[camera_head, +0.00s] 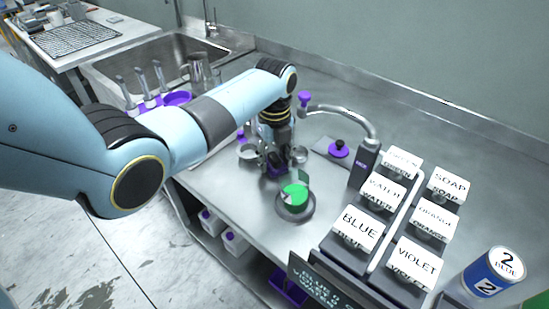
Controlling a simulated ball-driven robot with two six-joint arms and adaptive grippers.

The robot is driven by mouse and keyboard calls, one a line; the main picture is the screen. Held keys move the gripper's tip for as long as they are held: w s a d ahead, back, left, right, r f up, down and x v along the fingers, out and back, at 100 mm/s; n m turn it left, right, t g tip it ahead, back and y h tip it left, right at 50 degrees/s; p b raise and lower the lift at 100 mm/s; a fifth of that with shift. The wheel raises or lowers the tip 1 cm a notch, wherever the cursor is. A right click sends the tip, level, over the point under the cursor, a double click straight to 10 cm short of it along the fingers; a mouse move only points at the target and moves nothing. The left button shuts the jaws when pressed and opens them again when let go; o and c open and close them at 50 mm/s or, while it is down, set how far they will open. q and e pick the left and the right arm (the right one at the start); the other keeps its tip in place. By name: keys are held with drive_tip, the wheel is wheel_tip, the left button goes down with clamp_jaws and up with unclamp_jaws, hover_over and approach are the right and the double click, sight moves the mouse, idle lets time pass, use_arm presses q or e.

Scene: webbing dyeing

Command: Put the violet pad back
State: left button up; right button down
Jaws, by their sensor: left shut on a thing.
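My left gripper (277,150) points down over the steel counter, behind the green dish. It is shut on a small violet thing (276,171); the fingers hide most of it, so I cannot tell its full shape. A block labelled VIOLET (414,263) stands in the front right of the labelled rack. My right gripper is not in view.
A round dish with green contents (295,198) stands in front of the gripper. Small metal bowls (249,152) flank it. A curved spout (345,112) rises to the right. A blue can (492,273) stands at the front right.

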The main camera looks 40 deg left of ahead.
sight(274, 156)
use_arm(q)
drive_tip(key=o, duration=0.6)
drive_tip(key=shift+f, duration=0.15)
drive_tip(key=o, duration=0.5)
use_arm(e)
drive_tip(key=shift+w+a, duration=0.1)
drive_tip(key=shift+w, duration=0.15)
use_arm(q)
drive_tip(key=shift+r, duration=0.3)
wheel_tip(274, 156, up, 12)
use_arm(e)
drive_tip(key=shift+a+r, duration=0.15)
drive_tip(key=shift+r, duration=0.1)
